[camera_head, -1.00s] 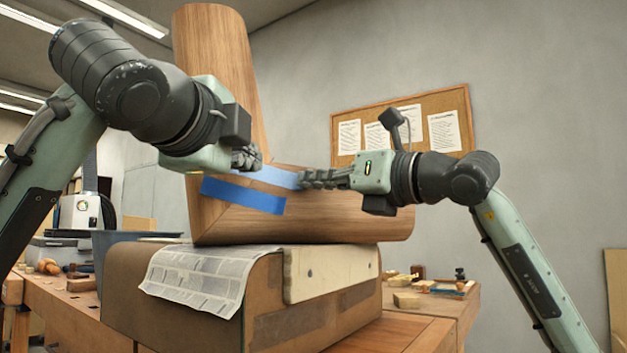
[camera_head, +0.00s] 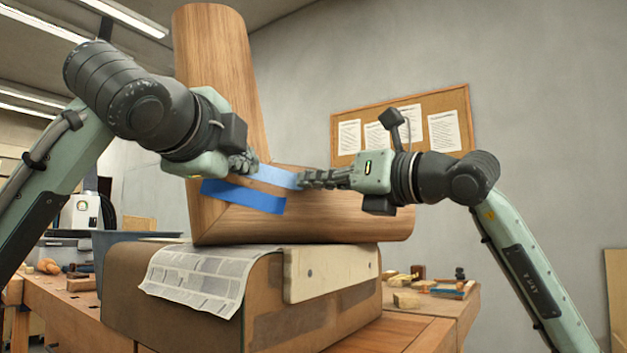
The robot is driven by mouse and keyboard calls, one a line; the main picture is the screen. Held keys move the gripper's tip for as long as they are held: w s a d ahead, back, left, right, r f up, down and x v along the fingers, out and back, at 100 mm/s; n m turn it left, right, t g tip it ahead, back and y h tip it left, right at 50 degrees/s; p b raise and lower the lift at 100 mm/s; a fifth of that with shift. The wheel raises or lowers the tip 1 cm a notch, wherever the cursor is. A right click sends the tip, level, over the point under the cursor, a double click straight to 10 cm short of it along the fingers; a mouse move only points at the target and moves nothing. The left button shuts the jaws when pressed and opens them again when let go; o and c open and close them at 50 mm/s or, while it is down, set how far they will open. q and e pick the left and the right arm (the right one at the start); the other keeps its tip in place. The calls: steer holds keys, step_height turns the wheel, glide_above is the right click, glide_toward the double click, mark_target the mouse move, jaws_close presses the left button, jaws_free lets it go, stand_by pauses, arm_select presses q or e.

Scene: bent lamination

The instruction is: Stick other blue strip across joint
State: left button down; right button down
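A bent wooden piece (camera_head: 335,220) has an upright limb and a horizontal limb meeting at a joint. A darker blue strip (camera_head: 243,195) lies on its face across the joint. A lighter blue strip (camera_head: 278,176) spans between my two grippers, just above the darker one. My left gripper (camera_head: 243,163) is at its left end and my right gripper (camera_head: 312,179) at its right end. Both sets of fingers look closed on the strip's ends. I cannot tell whether the lighter strip touches the wood.
The wooden piece rests on a brown block (camera_head: 150,285) with a newspaper sheet (camera_head: 200,278) and a pale board (camera_head: 330,272). Workbenches (camera_head: 75,305) with small tools stand behind. A cork board (camera_head: 400,120) hangs on the wall. Free space lies to the right.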

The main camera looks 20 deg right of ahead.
arm_select(q)
steer(key=shift+w+a, duration=0.15)
steer(key=shift+w, duration=1.1)
stand_by(0.8)
steer(key=s, duration=0.8)
steer(key=shift+d, duration=0.3)
arm_select(e)
steer(key=c, duration=2.3)
jaws_free()
steer(key=o, duration=0.7)
steer(key=shift+c, duration=0.2)
steer(key=shift+s, duration=0.1)
arm_select(q)
steer(key=shift+f+b, duration=1)
arm_select(e)
steer(key=s, duration=0.6)
steer(key=shift+s+d, duration=0.25)
steer(key=shift+s, duration=0.15)
